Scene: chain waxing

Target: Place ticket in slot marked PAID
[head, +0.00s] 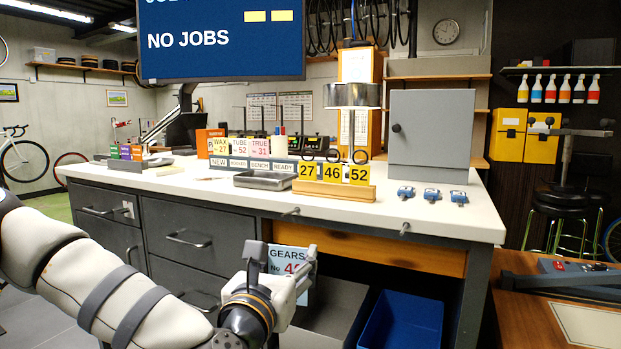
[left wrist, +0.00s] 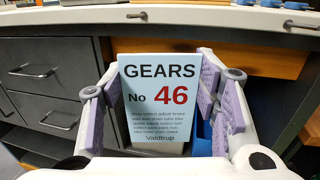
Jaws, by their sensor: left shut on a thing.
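My left gripper (head: 283,262) is shut on a pale blue ticket (head: 290,257), low in front of the bench. In the left wrist view the ticket (left wrist: 158,105) reads GEARS No 46 and stands upright between the purple finger pads. A slotted rack (head: 252,163) on the bench has labels including NEW, BENCH and READY. I cannot read a PAID label; a sign by the orange box (head: 203,138) is partly hidden. My right gripper is out of view.
A wooden stand (head: 335,190) with yellow tags 27, 46 and 52 is right of the rack. A metal tray (head: 262,181), blue clips (head: 432,195) and a grey cabinet (head: 432,135) share the bench. A blue bin (head: 402,320) is underneath.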

